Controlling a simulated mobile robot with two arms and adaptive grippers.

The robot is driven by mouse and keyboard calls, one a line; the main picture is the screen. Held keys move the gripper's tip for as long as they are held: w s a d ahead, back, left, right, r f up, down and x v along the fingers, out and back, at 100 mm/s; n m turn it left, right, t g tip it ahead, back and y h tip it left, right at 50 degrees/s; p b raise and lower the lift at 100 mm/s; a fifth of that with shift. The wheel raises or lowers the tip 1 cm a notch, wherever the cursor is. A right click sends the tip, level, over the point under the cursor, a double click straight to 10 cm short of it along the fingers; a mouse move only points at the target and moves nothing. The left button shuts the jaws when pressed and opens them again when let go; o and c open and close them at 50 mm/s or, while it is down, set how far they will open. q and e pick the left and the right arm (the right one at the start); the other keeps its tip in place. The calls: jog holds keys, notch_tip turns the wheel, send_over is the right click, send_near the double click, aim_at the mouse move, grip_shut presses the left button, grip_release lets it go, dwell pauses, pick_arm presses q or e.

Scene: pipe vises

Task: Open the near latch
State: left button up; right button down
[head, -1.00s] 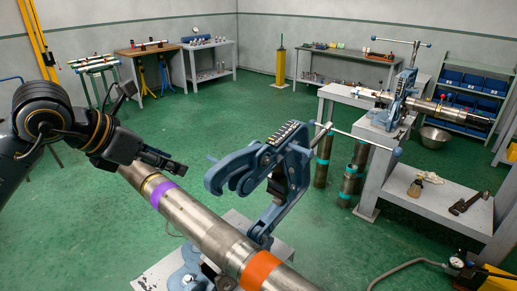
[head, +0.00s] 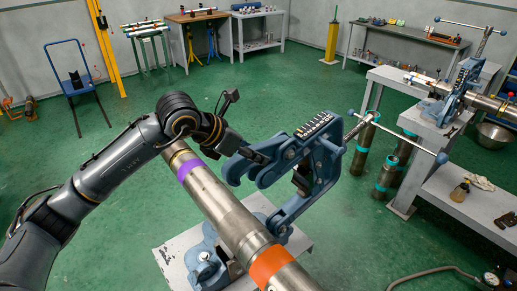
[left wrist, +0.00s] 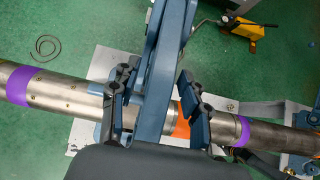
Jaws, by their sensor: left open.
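The near blue pipe vise has a hooked yoke (head: 318,160) tilted above a steel pipe (head: 222,208) with purple and orange bands. The yoke's hooked end (head: 234,172) points left and is clear of the pipe. My left gripper (head: 254,154) is at this hooked end, partly overlapping it. In the left wrist view my left gripper (left wrist: 158,100) is open, and the blue yoke (left wrist: 166,62) shows between its fingers, nearer the left one. I cannot tell whether they touch. The pipe (left wrist: 60,92) lies below. My right gripper is not in view.
The vise stands on a grey stand (head: 172,260). A T-handle screw (head: 398,137) sticks out to the right of the yoke. A second vise (head: 450,98) with a pipe stands on a bench at right. Upright pipes (head: 386,178) stand between.

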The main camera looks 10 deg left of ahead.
pick_arm(q)
jog(key=shift+x, duration=1.35)
grip_shut()
